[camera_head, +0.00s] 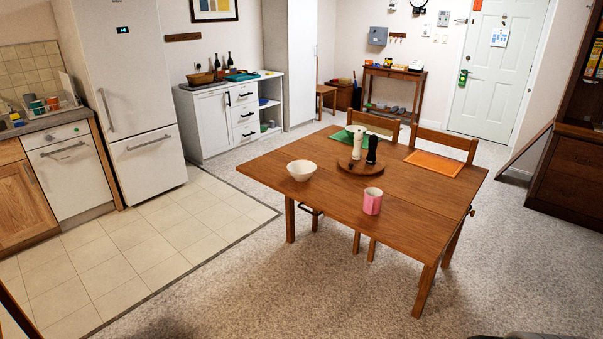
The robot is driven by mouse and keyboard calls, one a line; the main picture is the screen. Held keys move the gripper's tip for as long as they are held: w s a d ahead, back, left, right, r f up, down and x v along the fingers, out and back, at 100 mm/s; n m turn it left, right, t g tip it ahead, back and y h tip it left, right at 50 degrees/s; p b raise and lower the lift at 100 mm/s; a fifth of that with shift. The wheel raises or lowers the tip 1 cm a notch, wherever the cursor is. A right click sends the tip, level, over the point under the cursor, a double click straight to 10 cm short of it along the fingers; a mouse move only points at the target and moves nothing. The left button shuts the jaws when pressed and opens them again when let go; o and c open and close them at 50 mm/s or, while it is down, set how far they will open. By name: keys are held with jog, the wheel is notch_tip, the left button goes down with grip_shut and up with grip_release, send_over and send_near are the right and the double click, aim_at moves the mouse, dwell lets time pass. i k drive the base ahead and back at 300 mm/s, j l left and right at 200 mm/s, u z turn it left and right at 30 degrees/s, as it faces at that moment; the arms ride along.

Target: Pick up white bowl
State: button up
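A white bowl (301,171) stands upright on the wooden table (400,212), near the table's left side. It looks empty, though its inside shows only in part. Nothing touches it. My gripper is not in view; a dark shape at the bottom right edge is too cut off to identify.
On the table are a pink mug (372,201), a round wooden board (347,168) bearing white and dark upright items, a green mat (341,137) and an orange mat (434,163). Chairs (443,143) stand at the far side. The floor in front of the table is clear.

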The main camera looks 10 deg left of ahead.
aim_at(300, 171)
jog(key=i+j, duration=0.85)
jog(key=i+j+u, duration=0.1)
jog(key=i+j, duration=1.5)
jog(key=i, duration=0.2)
